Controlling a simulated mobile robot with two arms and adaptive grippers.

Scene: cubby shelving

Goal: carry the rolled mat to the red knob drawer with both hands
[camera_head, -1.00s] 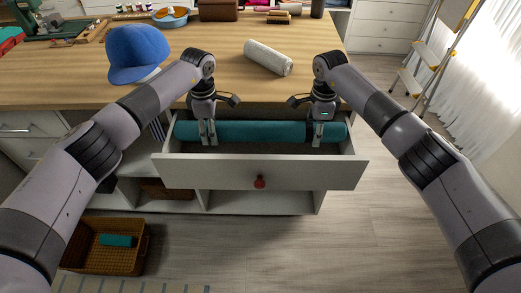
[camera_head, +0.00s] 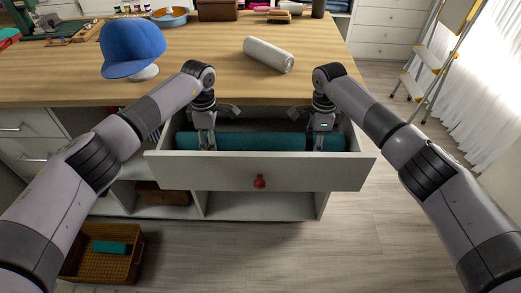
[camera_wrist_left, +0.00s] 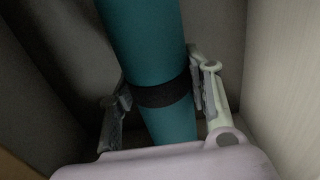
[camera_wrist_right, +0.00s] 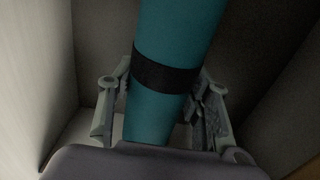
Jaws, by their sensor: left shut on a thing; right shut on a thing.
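The teal rolled mat (camera_head: 258,141) lies lengthwise inside the open drawer, partly hidden by the drawer front (camera_head: 215,172), which carries a red knob (camera_head: 260,181). My left gripper (camera_head: 207,142) is shut on the mat near its left end. My right gripper (camera_head: 320,139) is shut on it near its right end. In the left wrist view the mat (camera_wrist_left: 145,40) passes between the fingers at a black band (camera_wrist_left: 162,92). In the right wrist view the fingers also flank the mat (camera_wrist_right: 180,30) just by a black band (camera_wrist_right: 165,74).
On the wooden tabletop (camera_head: 215,80) are a blue cap (camera_head: 132,48) on a stand and a grey-white roll (camera_head: 268,54). A wicker basket (camera_head: 105,265) with a small teal item (camera_head: 111,247) stands on the floor at lower left. A stepladder (camera_head: 432,70) stands at right.

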